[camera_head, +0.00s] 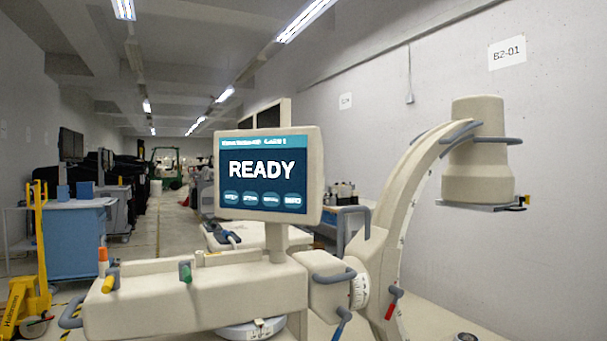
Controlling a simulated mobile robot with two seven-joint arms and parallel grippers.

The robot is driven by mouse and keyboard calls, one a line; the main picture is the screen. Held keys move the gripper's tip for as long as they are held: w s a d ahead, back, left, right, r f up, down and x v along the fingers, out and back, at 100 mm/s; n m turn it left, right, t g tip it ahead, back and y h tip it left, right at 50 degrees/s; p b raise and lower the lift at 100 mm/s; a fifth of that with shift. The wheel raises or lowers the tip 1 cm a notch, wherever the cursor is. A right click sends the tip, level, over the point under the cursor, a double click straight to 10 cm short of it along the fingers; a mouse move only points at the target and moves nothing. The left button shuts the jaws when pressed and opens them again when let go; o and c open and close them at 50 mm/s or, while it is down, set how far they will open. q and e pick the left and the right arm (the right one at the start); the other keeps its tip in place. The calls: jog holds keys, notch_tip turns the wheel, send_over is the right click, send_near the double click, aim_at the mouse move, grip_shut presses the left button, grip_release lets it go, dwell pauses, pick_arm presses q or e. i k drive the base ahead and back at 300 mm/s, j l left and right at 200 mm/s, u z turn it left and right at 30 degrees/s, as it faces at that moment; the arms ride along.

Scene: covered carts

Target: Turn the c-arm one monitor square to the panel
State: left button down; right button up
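The C-arm's monitor (265,175) stands on a post above the beige cart body (190,296). Its screen reads "READY" above a row of buttons. The screen faces me at a slight angle, with its right side edge showing. The cart body's front panel lies below it, with orange, yellow and green knobs near its top. The curved C-arm (392,215) rises at the right and carries a cylindrical head (478,150). Neither of my grippers shows in the head view.
A yellow pallet jack (27,285) and a blue cabinet (72,240) stand at the left. An aisle (165,240) runs back between carts and equipment. A wall with a "B2-01" sign (507,52) closes the right side. Grey handles (334,277) stick out from the C-arm joint.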

aim_at(274, 177)
jog(key=i+l+u, duration=0.55)
jog(key=i+l, duration=0.15)
